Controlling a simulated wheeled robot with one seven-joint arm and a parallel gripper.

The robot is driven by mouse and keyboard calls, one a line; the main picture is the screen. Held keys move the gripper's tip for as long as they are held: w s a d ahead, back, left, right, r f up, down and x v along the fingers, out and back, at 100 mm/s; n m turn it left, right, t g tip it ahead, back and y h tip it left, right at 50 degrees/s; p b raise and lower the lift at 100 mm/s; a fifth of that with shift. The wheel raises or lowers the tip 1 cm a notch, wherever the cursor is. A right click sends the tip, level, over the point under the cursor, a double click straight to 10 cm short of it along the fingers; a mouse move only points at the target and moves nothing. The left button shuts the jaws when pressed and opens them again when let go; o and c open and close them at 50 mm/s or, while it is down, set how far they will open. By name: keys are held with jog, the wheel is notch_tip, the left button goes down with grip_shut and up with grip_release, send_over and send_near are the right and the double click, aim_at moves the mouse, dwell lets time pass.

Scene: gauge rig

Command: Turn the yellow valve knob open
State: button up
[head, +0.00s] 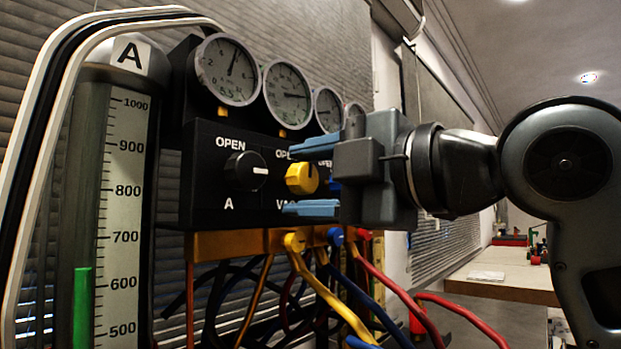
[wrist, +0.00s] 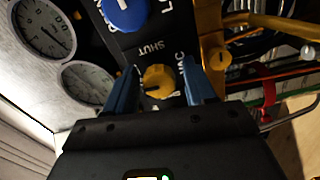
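The yellow valve knob (head: 301,179) sits on the front of a black panel (head: 205,190), above the "VAC" label. My gripper (head: 311,180) reaches in from the right, with one blue finger above the knob and one below it. In the wrist view the yellow knob (wrist: 158,80) lies between the two fingers of my gripper (wrist: 160,74), with a visible gap on each side. The gripper is open and holds nothing. A dark mark shows on the knob, but I cannot tell its exact setting. My gripper hides part of the panel behind it.
A black knob (head: 246,172) is left of the yellow one; a blue knob (wrist: 125,12) is close on its other side. Round gauges (head: 226,70) stand above the panel. Coloured hoses (head: 335,300) hang below. A scaled cylinder (head: 122,200) stands at left.

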jog(key=shift+o, duration=0.3)
jog(key=shift+s, duration=0.1)
jog(key=v, duration=0.7)
jog(key=shift+s+d, duration=0.2)
jog(key=shift+d, duration=0.1)
